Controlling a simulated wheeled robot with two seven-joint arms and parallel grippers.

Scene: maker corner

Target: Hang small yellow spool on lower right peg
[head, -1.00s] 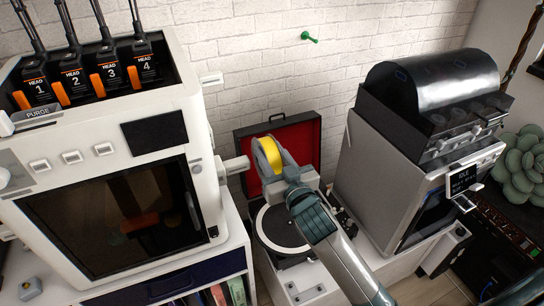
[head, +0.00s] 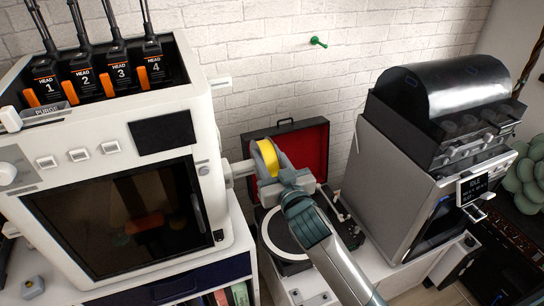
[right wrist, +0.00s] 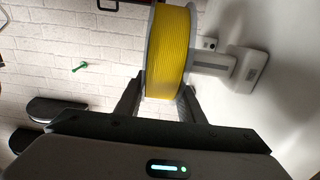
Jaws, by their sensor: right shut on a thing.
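The small yellow spool (head: 269,157), with pale grey flanges, is held upright in my right gripper (head: 283,170) in the head view. In the right wrist view the spool (right wrist: 167,52) sits between the two dark fingers, which are shut on it. The lower right peg (head: 240,168) sticks out of the white printer's right side, and its outer end meets or overlaps the spool's printer-side flange. The right wrist view shows the peg (right wrist: 208,62) and its base plate beside the spool. I cannot tell whether the peg is inside the spool's hole. My left gripper is out of view.
The upper right peg (head: 220,82) on the printer (head: 120,110) is bare. A turntable (head: 285,232) with an open red-lined lid (head: 308,150) lies below and behind my right gripper. A grey machine (head: 405,170) stands to the right. A green peg (head: 318,42) is on the brick wall.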

